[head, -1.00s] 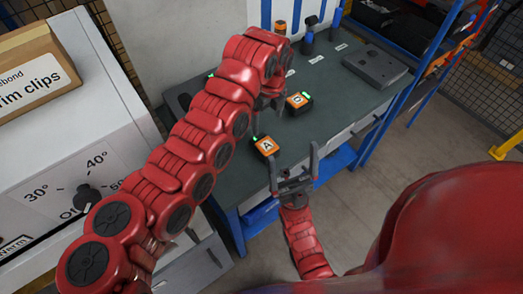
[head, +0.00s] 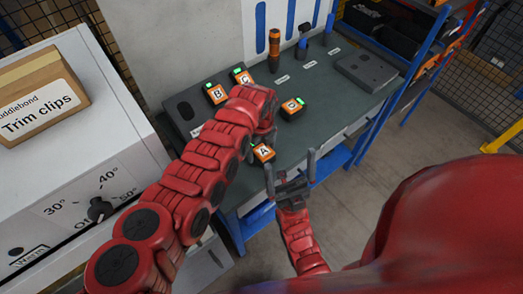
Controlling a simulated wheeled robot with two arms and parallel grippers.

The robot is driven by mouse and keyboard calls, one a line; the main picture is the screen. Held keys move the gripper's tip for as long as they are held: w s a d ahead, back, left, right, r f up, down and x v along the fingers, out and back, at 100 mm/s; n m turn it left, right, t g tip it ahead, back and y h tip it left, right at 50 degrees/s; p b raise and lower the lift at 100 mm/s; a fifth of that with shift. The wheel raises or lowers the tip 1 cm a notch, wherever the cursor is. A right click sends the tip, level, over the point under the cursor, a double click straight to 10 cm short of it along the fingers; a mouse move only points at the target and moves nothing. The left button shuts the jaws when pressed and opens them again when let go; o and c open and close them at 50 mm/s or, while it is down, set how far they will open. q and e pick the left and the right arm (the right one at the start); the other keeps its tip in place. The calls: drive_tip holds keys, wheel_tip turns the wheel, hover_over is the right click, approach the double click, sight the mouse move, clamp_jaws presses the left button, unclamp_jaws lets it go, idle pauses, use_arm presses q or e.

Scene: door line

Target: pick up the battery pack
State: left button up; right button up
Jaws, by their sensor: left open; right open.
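Several orange-and-black battery packs with letters are on the dark bench top (head: 335,108). Pack A (head: 263,153) lies near the front edge, and pack D (head: 292,107) lies farther back, to its right. Packs B (head: 217,94) and C (head: 243,78) sit at the back left on a dark base, C partly behind my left arm. My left gripper (head: 265,137) is open, pointing down just behind pack A; its own wrist partly hides it, and I cannot tell whether it touches the pack. My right gripper (head: 290,163) is open and empty by the bench's front edge, right of pack A.
An orange-and-black cylinder (head: 274,52) and blue-handled tools (head: 303,42) stand at the back. A flat grey device (head: 367,70) lies at the right end. A white dial cabinet (head: 75,165) with a Trim clips box (head: 38,95) stands left. The bench's right middle is clear.

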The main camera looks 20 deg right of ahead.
use_arm(q)
drive_tip(key=shift+f, duration=0.5)
clamp_jaws()
drive_tip(key=shift+r, duration=0.1)
